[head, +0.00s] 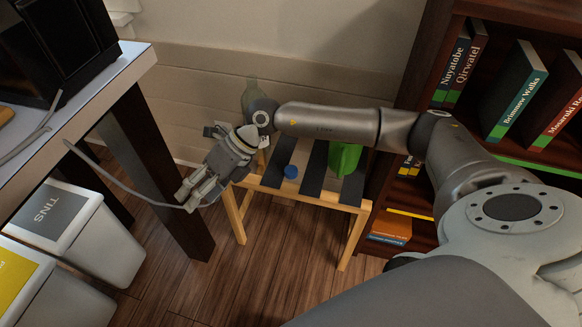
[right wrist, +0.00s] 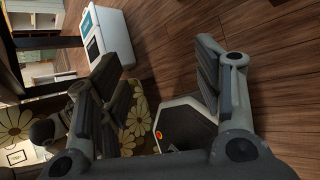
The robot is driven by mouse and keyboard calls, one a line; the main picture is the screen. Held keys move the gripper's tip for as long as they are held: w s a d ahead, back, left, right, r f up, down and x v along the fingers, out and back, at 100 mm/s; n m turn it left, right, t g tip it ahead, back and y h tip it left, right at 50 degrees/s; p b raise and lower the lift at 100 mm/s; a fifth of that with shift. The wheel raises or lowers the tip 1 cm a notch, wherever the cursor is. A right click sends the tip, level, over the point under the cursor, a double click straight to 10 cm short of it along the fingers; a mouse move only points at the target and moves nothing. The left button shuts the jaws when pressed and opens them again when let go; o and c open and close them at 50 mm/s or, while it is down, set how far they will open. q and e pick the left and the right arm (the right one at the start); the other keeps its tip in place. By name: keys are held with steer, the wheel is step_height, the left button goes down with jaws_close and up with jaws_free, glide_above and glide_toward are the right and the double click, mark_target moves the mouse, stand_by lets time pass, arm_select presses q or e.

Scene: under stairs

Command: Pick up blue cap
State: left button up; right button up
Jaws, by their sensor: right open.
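My right gripper (head: 192,197) is to the left of the stool and the cap, apart from both. Its fingers are open and empty. In the right wrist view my right gripper (right wrist: 165,75) also shows open, with floor and a white bin beyond it and no cap in sight. My left gripper does not show in either view.
A green object (head: 344,158) stands on the stool's right side, and a clear green bottle (head: 250,95) is behind my arm. A table (head: 139,62) and bins (head: 80,222) are at left. A bookshelf (head: 422,55) is at right. Wooden floor is free in front.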

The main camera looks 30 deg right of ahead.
steer(key=w+d+f+h, duration=0.1)
steer(key=d+h, duration=0.2)
steer(key=d, duration=0.3)
steer(key=w+d+f+h, duration=0.2)
steer(key=d, duration=0.5)
steer(key=r+g+h, duration=0.1)
steer(key=h, duration=0.4)
glide_above(291, 170)
steer(key=shift+m, duration=0.4)
step_height(291, 170, down, 5)
steer(key=shift+r+b, duration=0.2)
steer(key=shift+b, duration=0.35)
step_height(291, 170, down, 6)
steer(key=shift+r+b, duration=0.15)
steer(key=shift+b, duration=0.55)
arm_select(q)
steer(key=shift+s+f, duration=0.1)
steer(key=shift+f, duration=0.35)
arm_select(e)
steer(key=c, duration=0.8)
